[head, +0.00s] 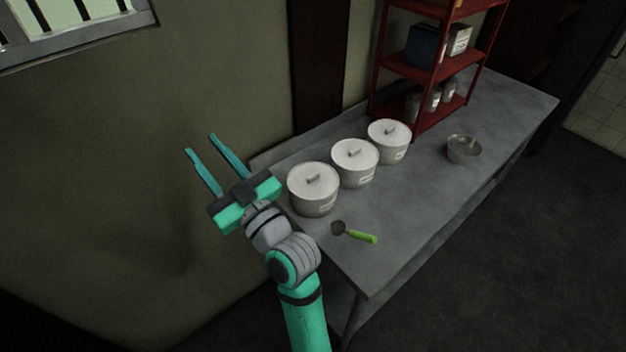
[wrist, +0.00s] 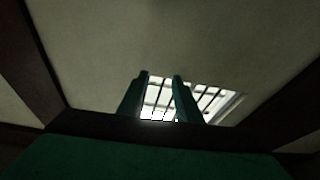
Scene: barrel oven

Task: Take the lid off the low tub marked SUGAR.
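Three low white tubs stand in a row on the grey table: a near one (head: 314,199), a middle one (head: 354,172) and a far one (head: 388,150). Each has a lid with a bar handle on top: the near lid (head: 301,180), the middle lid (head: 344,151) and the far lid (head: 377,129). Each tub has a small label on its front, too small to read, so I cannot tell which is SUGAR. My gripper (head: 208,143) is open and empty, left of the near tub and pointing away from it. In the wrist view its two fingers (wrist: 160,78) are apart.
A scoop with a green handle (head: 361,237) lies on the table (head: 400,221) in front of the near tub. A metal bowl (head: 463,150) sits to the right. A red shelf (head: 412,72) with boxes and jars stands behind. The table's middle is clear.

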